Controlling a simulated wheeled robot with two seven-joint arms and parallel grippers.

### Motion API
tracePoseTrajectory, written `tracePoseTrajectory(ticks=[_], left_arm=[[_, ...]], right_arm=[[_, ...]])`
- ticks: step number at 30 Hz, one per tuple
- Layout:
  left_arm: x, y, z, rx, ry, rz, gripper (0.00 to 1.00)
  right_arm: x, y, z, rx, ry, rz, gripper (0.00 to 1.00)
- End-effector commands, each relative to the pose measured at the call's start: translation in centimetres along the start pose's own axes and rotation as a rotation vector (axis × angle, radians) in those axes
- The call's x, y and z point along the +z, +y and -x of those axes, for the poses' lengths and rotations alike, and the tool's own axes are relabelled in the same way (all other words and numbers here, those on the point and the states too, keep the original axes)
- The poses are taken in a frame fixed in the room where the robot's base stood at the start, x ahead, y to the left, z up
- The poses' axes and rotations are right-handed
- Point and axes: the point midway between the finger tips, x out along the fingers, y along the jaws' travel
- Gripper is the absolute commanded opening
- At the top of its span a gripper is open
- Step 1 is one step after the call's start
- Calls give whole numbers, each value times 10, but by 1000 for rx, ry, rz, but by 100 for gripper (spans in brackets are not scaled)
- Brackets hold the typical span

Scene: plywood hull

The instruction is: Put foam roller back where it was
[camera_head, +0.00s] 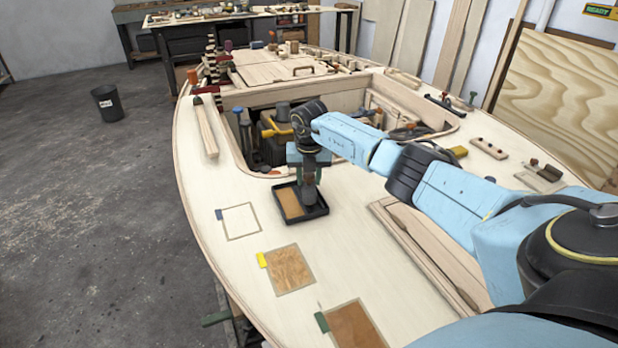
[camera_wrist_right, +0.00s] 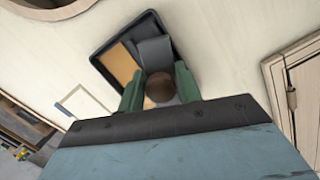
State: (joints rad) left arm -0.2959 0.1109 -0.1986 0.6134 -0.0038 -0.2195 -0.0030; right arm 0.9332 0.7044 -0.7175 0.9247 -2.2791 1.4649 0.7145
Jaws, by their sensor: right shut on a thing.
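My right gripper (camera_head: 308,172) points down over a black paint tray (camera_head: 318,211) on the pale deck. Its green fingers, in the right wrist view (camera_wrist_right: 160,90), are shut on the foam roller (camera_wrist_right: 156,52), whose round brown handle end shows between them. The roller's grey head is at the tray; I cannot tell whether it touches the bottom. In the head view the roller (camera_head: 309,194) stands roughly upright at the tray's right side. The tray's left part shows tan liquid or lining. My left gripper is not in view.
Taped sample patches lie left and in front of the tray: a bare one (camera_head: 240,221), a light brown one (camera_head: 290,269) and a darker one (camera_head: 356,326). A hatch opening with tools is behind. A raised wooden panel (camera_head: 430,250) lies to the right.

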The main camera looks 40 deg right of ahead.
Motion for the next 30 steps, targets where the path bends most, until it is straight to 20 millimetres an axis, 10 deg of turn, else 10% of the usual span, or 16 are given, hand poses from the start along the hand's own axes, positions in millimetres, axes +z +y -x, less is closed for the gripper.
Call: tracePoseTrajectory(ticks=[8,9,14,30], left_arm=[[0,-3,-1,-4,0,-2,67],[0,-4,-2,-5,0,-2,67],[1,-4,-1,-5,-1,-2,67],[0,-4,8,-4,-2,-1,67]], right_arm=[[1,0,0,1,-2,-1,13],[0,0,-2,0,-1,-1,35],[1,0,-1,0,-2,-1,56],[2,0,35,1,-6,1,56]])
